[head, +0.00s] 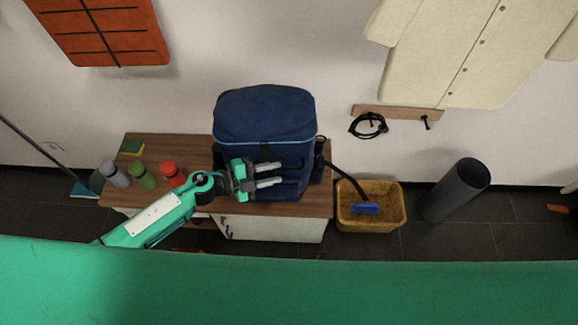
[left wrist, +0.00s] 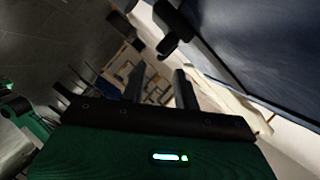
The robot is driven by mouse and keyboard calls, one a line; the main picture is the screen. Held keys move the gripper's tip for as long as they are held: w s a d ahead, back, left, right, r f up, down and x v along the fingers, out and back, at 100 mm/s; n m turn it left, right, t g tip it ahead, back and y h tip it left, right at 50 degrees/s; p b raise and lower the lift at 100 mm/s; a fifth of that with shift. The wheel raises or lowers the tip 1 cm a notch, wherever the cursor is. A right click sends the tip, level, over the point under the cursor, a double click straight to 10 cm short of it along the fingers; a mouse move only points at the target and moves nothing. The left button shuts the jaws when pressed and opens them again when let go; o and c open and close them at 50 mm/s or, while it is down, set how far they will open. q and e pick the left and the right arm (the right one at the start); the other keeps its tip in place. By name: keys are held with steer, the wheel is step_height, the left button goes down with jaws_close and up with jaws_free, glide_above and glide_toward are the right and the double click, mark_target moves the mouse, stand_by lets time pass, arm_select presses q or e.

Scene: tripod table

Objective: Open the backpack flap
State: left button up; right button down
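A dark blue backpack (head: 296,160) stands upright on a wooden-topped cabinet against the wall. Its flap (head: 264,112), edged with light piping, lies over the top and looks closed. My left gripper (head: 281,174) is in front of the backpack, below the flap's front edge. Its two fingers point right and are apart, with nothing seen between them. I cannot tell whether they touch the backpack's front. In the left wrist view, the fingers (left wrist: 157,82) are also apart, and the backpack (left wrist: 275,40) fills the upper right. My right gripper is not in view.
Grey, green and red bottles (head: 142,175) stand left of the backpack on the cabinet top (head: 190,150). A wicker basket (head: 388,218) with a blue-headed brush is on the floor at right, near a dark cylinder (head: 455,190). A coat and a peg rail (head: 400,112) are on the wall.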

arm_select(q)
steer(key=shift+x, duration=2.65)
steer(key=shift+c, duration=0.4)
jaws_close()
